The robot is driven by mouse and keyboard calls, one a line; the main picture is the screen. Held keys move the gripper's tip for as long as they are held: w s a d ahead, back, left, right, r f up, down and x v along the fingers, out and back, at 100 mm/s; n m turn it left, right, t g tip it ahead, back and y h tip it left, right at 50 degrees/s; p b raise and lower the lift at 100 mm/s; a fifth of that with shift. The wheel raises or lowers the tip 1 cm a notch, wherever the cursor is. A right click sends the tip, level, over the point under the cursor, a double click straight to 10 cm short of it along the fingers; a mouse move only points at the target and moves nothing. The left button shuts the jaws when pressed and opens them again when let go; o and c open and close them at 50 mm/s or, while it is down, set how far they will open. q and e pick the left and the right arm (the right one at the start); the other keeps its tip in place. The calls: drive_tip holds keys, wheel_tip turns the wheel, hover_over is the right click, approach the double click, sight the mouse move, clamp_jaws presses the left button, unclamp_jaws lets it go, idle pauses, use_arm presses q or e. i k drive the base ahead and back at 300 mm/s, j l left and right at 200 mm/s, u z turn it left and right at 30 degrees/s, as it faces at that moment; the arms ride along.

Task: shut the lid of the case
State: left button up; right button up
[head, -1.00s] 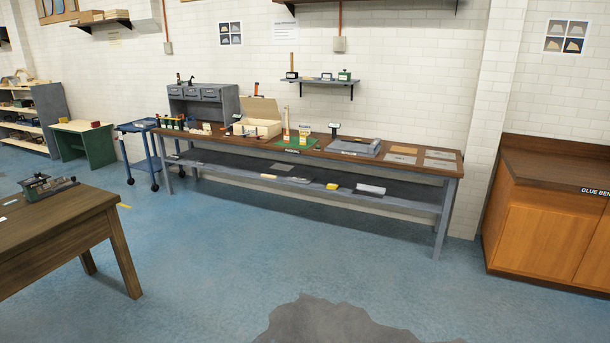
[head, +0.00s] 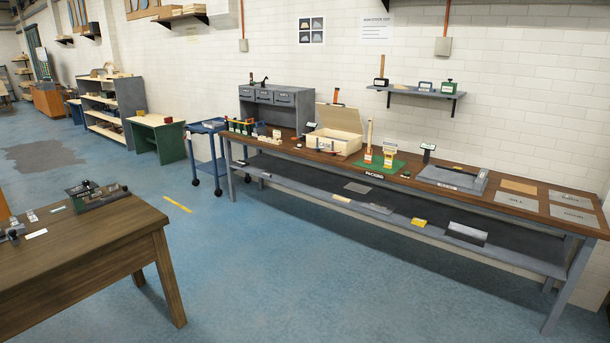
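The case (head: 333,142) is a pale wooden box on the long workbench by the wall. Its lid (head: 339,117) stands open, raised at the back and tilted. What lies inside the case is too small to tell. The case is some way off, across open floor. Neither of my grippers is in view.
The long workbench (head: 455,189) carries a green mat (head: 380,162), a grey plate fixture and several flat panels. A dark wooden table (head: 85,250) stands near at the left. A blue trolley (head: 211,150) is beside the bench's left end. The blue floor between is clear.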

sight(342, 117)
drive_tip(key=i+z, duration=0.1)
drive_tip(key=i, duration=0.75)
drive_tip(key=i+j+z, duration=0.1)
drive_tip(key=i, duration=0.7)
drive_tip(key=i+z, duration=0.15)
drive_tip(key=i, duration=0.5)
drive_tip(key=i+z, duration=0.2)
drive_tip(key=i, duration=0.5)
drive_tip(key=i+z, duration=0.15)
drive_tip(key=i, duration=0.5)
drive_tip(key=i+j+z, duration=0.15)
drive_tip(key=i, duration=0.5)
drive_tip(key=j, duration=0.1)
